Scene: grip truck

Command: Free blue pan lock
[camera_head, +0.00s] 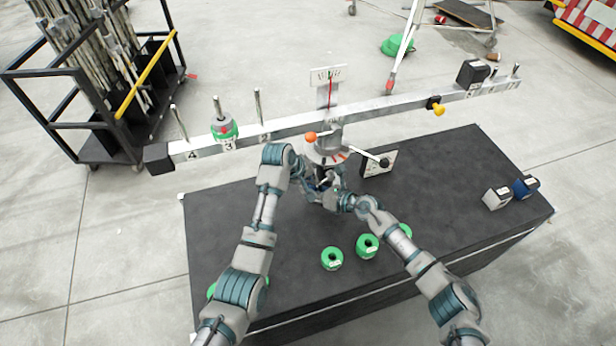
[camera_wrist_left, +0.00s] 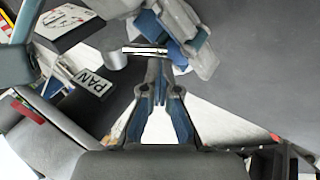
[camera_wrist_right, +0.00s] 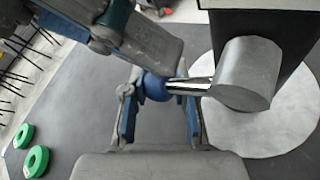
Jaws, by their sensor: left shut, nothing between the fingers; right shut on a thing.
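The blue pan lock shows in the right wrist view as a round blue knob (camera_wrist_right: 156,87) on a shiny metal rod that comes out of a grey cylinder. My right gripper (camera_wrist_right: 160,92) is shut around the knob. In the left wrist view a PAN label (camera_wrist_left: 91,84) sits beside the rod (camera_wrist_left: 145,50); the knob is mostly hidden by the right gripper. My left gripper (camera_wrist_left: 158,72) is shut and empty, its tips close to the rod; I cannot tell whether they touch. In the head view both grippers are close together at the scale's base (camera_head: 328,150).
The scale's long beam (camera_head: 375,109) spans above the black table (camera_head: 225,230), with numbered pegs and a green weight (camera_head: 224,127). Several green rings, including one ring (camera_head: 332,258), lie near my arms. A grey block (camera_head: 496,198) stands at right. The table's right half is mostly clear.

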